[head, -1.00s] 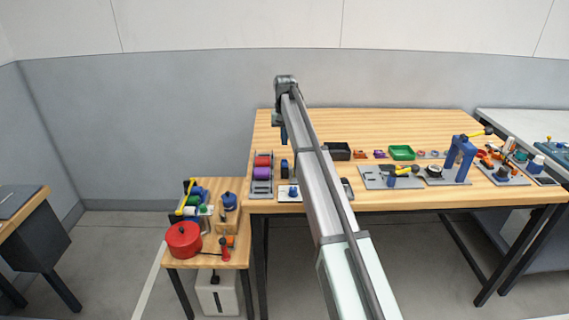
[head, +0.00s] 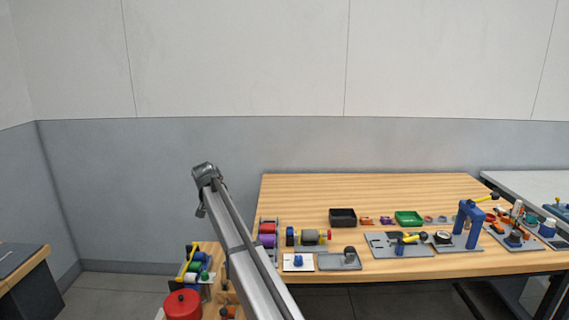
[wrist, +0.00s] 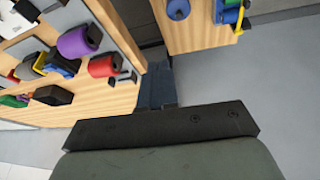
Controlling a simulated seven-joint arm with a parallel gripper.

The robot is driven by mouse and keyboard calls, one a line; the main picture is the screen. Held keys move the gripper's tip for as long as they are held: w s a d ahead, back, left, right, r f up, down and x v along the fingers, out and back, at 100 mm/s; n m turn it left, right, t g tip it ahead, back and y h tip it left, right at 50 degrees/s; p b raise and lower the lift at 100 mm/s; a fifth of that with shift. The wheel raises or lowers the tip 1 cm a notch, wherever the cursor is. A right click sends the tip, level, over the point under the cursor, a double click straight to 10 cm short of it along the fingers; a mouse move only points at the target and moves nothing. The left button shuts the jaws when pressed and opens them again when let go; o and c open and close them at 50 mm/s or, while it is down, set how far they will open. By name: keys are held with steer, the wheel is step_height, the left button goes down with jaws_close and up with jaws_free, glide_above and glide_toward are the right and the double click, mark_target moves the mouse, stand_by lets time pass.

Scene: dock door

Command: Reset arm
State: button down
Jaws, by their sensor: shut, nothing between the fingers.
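My arm reaches up and to the left in the head view. My gripper (head: 201,209) is at its far end, pointing down, in front of the grey wall and left of the large wooden table (head: 380,188). In the wrist view its dark blue-grey fingers (wrist: 157,84) are together with nothing between them. The fingers show against the gap between the large table and the small side table (wrist: 205,25). The gripper touches nothing that I can see.
A rack with red and purple rolls (head: 267,241) stands at the large table's left edge. A black bin (head: 342,217), green tray (head: 409,218) and blue press (head: 468,225) stand further right. A red pot (head: 183,305) is on the side table. The table's back is clear.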

steer(key=s+a+f+t, duration=0.15)
steer(key=s+a, duration=0.35)
steer(key=a, duration=0.5)
step_height(320, 180, down, 5)
steer(key=s, duration=0.3)
steer(key=s+d+f+g, duration=0.2)
steer(key=s+d+f, duration=0.4)
steer(key=d+f, duration=0.55)
steer(key=s+d+f+n+g, duration=0.1)
steer(key=s+d+f+g, duration=0.1)
steer(key=s+d+f, duration=0.9)
steer(key=s+d+f+g, duration=0.1)
steer(key=d+f, duration=0.7)
steer(key=f, duration=0.7)
steer(key=s+d+f+g, duration=0.2)
steer(key=s+d+f, duration=0.35)
steer(key=s, duration=0.35)
steer(key=s+d+f+g, duration=0.2)
steer(key=s+d+f, duration=0.2)
steer(key=s+d, duration=0.4)
steer(key=s+d+f+g, duration=0.1)
steer(key=s+d, duration=0.1)
steer(key=s, duration=0.9)
steer(key=s+d+f+g+y, duration=0.1)
steer(key=s+d+f+g, duration=0.1)
steer(key=s, duration=1)
steer(key=shift+d, duration=0.7)
